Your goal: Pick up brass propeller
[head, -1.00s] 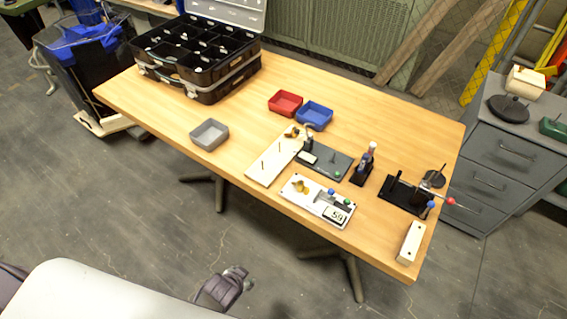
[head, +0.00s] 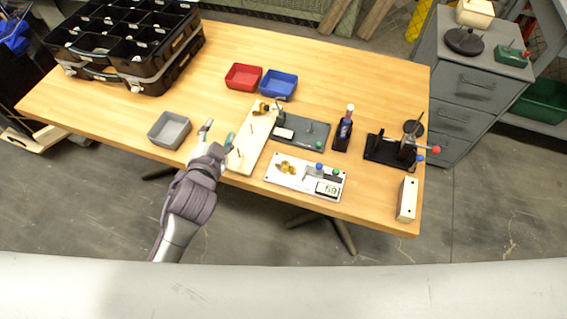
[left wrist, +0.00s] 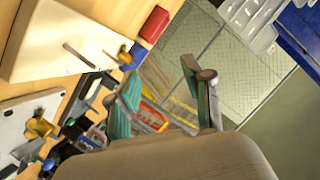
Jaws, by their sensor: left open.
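One brass propeller (head: 262,107) is at the far end of the cream board (head: 240,157); it also shows in the left wrist view (left wrist: 125,56). Another brass piece (head: 286,168) sits on the white plate with a display (head: 302,187), and shows in the left wrist view (left wrist: 39,127). My right gripper is not in view.
A grey tray (head: 161,142) is just left of my left gripper. Red (head: 232,87) and blue (head: 267,95) trays stand behind the board. A dark fixture plate (head: 296,143), a bottle (head: 343,130) and a black stand (head: 375,160) are to the right. The table's left middle is clear.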

